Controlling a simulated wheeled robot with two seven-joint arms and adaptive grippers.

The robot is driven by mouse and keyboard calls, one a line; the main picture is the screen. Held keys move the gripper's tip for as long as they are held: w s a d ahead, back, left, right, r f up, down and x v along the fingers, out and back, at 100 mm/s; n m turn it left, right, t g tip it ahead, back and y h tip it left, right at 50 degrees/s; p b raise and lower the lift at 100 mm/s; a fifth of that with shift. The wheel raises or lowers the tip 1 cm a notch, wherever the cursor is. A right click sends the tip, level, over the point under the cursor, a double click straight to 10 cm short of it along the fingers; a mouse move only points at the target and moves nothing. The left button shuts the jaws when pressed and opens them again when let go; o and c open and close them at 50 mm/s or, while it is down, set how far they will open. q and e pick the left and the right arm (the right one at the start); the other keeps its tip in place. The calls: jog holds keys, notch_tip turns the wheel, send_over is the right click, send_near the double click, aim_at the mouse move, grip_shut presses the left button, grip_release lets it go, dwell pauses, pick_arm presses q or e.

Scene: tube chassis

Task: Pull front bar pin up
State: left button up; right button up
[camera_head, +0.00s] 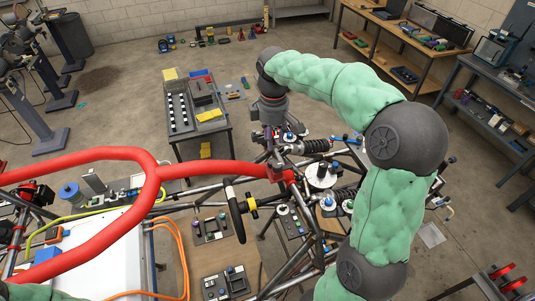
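The red front bar (110,153) runs across the tube chassis (325,240) and ends on the right at a red bracket (284,175). I cannot make out the pin clearly; it is too small or hidden near that bracket. My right arm, in green padding, arches over from the lower right and points down. My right gripper (272,138) is just above and left of the bracket, among small chassis parts. Its fingers are too small and dark to tell whether they are open or shut, or touching anything. My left gripper is out of view.
Black coil shocks (312,146) and round white parts (322,175) crowd the chassis right of the bracket. A small table (190,143) with trays is behind. Open floor lies farther back.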

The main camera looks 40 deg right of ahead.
aim_at(272, 161)
notch_tip(272, 161, down, 8)
jog(key=shift+w+f+p, duration=0.15)
jog(key=shift+f+p, duration=0.05)
jog(key=shift+p, duration=0.25)
jog(key=shift+f, duration=0.8)
grip_shut()
